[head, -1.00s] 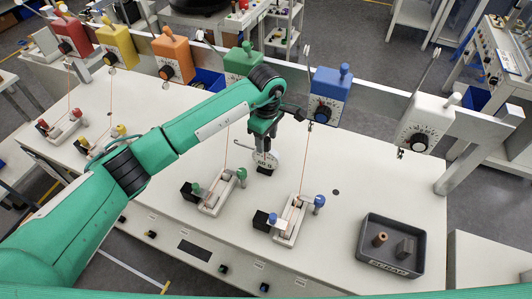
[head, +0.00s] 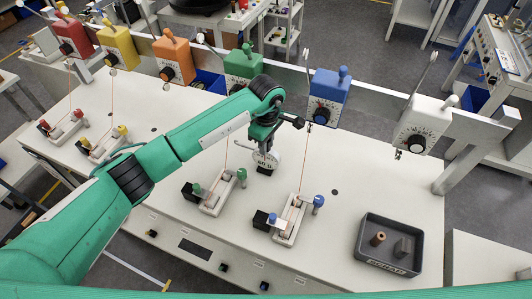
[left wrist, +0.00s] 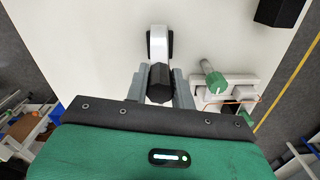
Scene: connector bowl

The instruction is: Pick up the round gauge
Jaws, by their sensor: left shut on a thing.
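The round gauge (head: 267,158) is a pale disc with dark markings and a black base, below my left wrist in the head view. In the left wrist view the gauge (left wrist: 158,43) is seen from above as a narrow white piece with black parts. My left gripper (left wrist: 160,88) is shut on the gauge's black top part, with a grey finger on each side. I cannot tell whether the gauge's base touches the table. My right gripper is not in view.
The white table (head: 335,222) carries a green-knobbed fixture (head: 215,194) and a blue-knobbed fixture (head: 290,216) near the gauge. Coloured dial boxes, such as the blue one (head: 328,92), hang along the back rail. Thin cords run down to the fixtures.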

